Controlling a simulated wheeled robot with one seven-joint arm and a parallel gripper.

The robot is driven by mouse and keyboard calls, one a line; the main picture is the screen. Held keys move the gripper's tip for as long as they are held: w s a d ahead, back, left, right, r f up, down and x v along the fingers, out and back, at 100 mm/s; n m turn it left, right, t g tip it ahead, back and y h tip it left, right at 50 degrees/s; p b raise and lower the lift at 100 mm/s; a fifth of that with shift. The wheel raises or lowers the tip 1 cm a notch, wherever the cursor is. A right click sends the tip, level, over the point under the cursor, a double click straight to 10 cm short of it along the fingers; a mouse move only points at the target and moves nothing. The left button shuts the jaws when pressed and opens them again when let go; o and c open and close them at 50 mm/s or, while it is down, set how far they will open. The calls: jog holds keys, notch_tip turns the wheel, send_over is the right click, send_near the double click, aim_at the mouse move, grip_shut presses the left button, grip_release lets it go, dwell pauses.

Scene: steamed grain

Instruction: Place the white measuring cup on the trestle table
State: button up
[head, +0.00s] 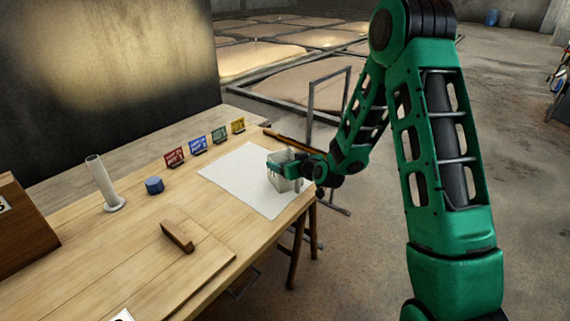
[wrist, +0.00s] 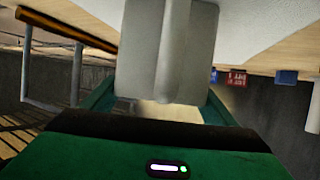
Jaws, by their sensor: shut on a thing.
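The white measuring cup (head: 288,182) is at the right end of the wooden trestle table (head: 75,252), over a white sheet (head: 245,172). My gripper (head: 285,170) is shut on the cup. In the wrist view the cup (wrist: 170,50) fills the upper middle, between the green fingers (wrist: 165,108). The cup looks upright in the head view. I cannot tell whether its base touches the sheet or hangs just above it.
Several small coloured cards (head: 198,145) stand along the back. The sheet's left part is bare. A metal frame (head: 329,95) stands beyond the table.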

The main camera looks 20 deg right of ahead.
jog(key=shift+f, duration=0.45)
jog(key=shift+s+f, duration=0.1)
jog(key=shift+f, duration=0.05)
jog(key=o, duration=2.1)
jog(key=shift+f, duration=0.15)
jog(key=shift+r, duration=0.65)
jog(key=shift+v, duration=5.95)
